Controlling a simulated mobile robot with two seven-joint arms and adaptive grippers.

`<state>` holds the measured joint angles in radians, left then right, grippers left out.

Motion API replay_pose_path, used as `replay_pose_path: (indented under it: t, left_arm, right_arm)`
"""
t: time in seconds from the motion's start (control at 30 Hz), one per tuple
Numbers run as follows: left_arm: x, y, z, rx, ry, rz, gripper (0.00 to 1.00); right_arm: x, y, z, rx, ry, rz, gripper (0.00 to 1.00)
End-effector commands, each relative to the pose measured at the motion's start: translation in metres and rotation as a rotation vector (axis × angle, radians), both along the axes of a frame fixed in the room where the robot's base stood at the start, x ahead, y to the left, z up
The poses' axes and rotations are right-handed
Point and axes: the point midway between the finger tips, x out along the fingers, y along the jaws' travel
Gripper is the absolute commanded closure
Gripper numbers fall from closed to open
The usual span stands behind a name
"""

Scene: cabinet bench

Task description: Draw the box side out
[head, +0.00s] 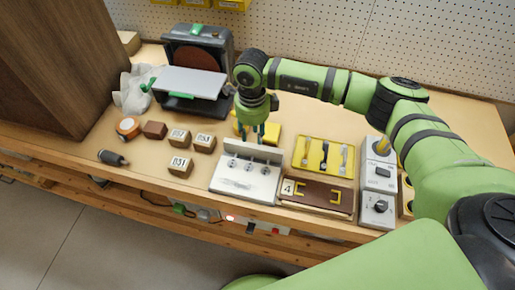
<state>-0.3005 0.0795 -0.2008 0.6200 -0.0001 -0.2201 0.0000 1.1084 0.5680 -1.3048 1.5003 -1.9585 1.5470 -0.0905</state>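A box with a dark brown front panel (318,196) sits at the front of the bench. The panel bears a "4" label and yellow bracket-shaped pieces. Behind it lies a yellow tray (309,150) holding several tools. My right gripper (256,137) points down, left of the yellow tray and behind the white switch panel (246,183). Its two fingers look apart, with nothing clearly between them. A yellow block (273,133) is close beside the fingers; whether they touch it I cannot tell. My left gripper is not in view.
Grey switch boxes (378,208) stand right of the brown panel. Several numbered wooden blocks (180,166), an orange roll (127,127) and a dark-handled tool (112,158) lie left. A grey sanding machine (190,81) stands behind. A wooden cabinet (65,60) bounds the left.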

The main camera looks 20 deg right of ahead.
Motion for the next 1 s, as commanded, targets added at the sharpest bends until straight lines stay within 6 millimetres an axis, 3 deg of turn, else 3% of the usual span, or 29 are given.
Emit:
replay_pose_path:
  t: [0.5, 1.0]
  left_arm:
    - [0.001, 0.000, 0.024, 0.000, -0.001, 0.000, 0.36]
    - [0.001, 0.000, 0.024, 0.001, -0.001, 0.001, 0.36]
  right_arm:
    - [-0.001, 0.001, 0.042, 0.001, 0.002, 0.002, 0.65]
    - [-0.001, 0.001, 0.041, 0.001, 0.003, 0.001, 0.65]
